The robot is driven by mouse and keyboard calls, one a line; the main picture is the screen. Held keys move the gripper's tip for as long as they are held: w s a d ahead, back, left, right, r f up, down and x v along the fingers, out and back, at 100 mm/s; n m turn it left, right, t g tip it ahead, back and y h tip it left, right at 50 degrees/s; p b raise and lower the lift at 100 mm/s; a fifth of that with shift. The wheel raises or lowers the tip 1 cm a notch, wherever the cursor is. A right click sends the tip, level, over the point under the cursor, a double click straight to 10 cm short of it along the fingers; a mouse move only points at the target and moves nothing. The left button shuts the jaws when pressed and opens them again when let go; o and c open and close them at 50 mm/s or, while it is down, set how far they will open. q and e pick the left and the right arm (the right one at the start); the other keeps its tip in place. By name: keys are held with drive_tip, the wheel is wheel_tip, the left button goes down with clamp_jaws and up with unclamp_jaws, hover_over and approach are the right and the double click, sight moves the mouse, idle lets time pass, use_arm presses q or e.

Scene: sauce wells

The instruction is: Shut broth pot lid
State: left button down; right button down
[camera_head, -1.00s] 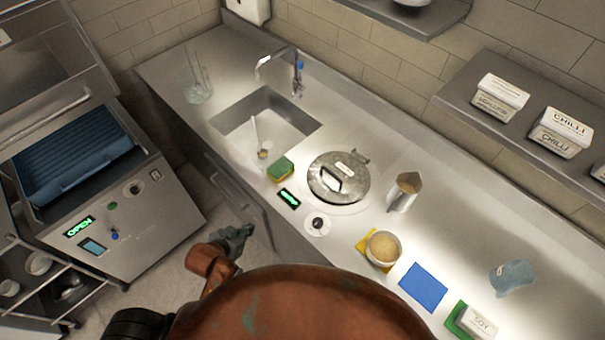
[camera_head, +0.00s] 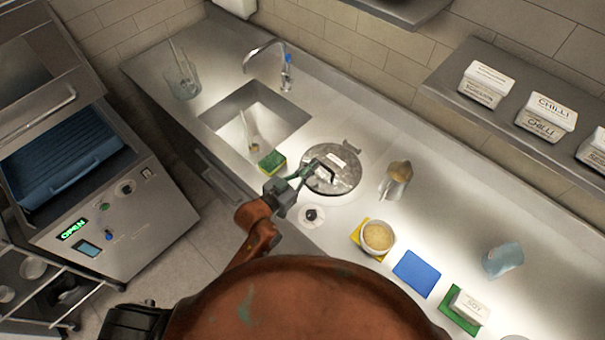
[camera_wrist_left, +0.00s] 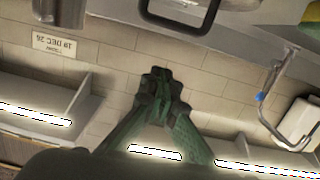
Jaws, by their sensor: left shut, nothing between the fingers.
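The broth pot's round metal lid (camera_head: 345,184) lies flat over the pot opening in the counter, in the middle of the head view. Its dark handle (camera_head: 331,166) stands up and its hinge (camera_head: 352,146) is at the back. My left gripper (camera_head: 312,169) has its green fingers shut and empty, over the lid's left part beside the handle; I cannot tell if they touch. The wrist view shows the closed fingers (camera_wrist_left: 160,82) with a dark loop handle (camera_wrist_left: 180,20) above them in the picture. My right gripper is not in view.
A sponge (camera_head: 271,161) and a knob (camera_head: 311,215) lie near the lid's left and front. The sink (camera_head: 270,101) and tap (camera_head: 287,72) are behind left.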

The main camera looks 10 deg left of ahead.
sight(317, 179)
use_arm(q)
drive_tip(key=w+d+f, duration=0.2)
drive_tip(key=f, duration=0.1)
drive_tip(key=shift+w+f, duration=0.1)
drive_tip(key=shift+w, duration=0.25)
drive_tip(key=shift+w+d+f, duration=0.1)
drive_tip(key=shift+f, duration=0.5)
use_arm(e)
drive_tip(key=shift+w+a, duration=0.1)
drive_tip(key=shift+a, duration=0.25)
